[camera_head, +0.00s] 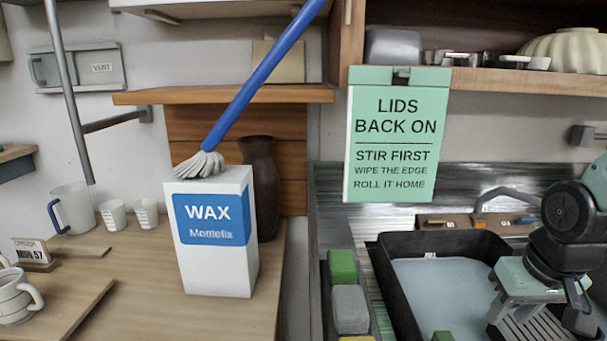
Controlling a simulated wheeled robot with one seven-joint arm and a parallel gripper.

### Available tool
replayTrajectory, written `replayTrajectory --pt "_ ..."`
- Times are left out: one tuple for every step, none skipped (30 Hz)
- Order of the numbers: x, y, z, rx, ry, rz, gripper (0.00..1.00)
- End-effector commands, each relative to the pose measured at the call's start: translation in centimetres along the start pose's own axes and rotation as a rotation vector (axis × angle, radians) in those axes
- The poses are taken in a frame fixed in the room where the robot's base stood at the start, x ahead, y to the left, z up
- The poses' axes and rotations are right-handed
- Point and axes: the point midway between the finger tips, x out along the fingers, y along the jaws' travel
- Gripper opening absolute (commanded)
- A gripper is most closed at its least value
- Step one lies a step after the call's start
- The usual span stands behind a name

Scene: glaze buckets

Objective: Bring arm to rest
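My arm comes in at the right edge, dark and jointed, with its end low over the right part of a black tub (402,300). My gripper (550,312) is at the lower right, partly cut off by the frame's edge. A pale grey-green plate and a slatted grey part show at it. I cannot tell whether its fingers are apart or closed, or whether they hold anything.
The tub holds pale blue liquid. Green and grey blocks (350,308) stand left of it. A white WAX box (215,265) with a blue-handled brush (260,75) on it stands on the wooden counter (130,310). Mugs (75,208) are at left. A green sign (395,140) hangs above.

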Motion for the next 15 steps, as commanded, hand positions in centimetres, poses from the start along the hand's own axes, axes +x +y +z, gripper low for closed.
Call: replayTrajectory --pt "-0.1 -0.3 1.8 -0.083 -0.012 0.007 0.34" --pt "-0.3 -1.8 1.6 -0.110 -0.017 -0.008 0.34" --pt "-0.5 -3.3 2.0 -0.146 -0.029 -0.021 0.34" --pt "-0.7 -4.3 2.3 -0.174 -0.039 -0.030 0.34" --pt "-0.8 -5.4 2.8 -0.204 -0.049 -0.039 0.34" --pt "-1.1 -6.8 3.5 -0.246 -0.063 -0.050 0.34" --pt "-1.4 -7.8 4.0 -0.277 -0.073 -0.058 0.34" --pt "-1.6 -8.8 4.6 -0.311 -0.084 -0.067 0.34" --pt "-2.0 -10.2 5.5 -0.357 -0.099 -0.077 0.34" --pt "-2.2 -11.2 6.3 -0.393 -0.110 -0.084 0.34" --pt "-2.5 -12.1 7.0 -0.427 -0.122 -0.090 0.34" --pt "-2.9 -13.3 8.1 -0.475 -0.138 -0.098 0.34" --pt "-3.3 -14.2 9.0 -0.513 -0.149 -0.103 0.34" --pt "-3.6 -14.9 9.9 -0.547 -0.160 -0.107 0.34" --pt "-4.0 -15.8 11.0 -0.590 -0.175 -0.111 0.34"
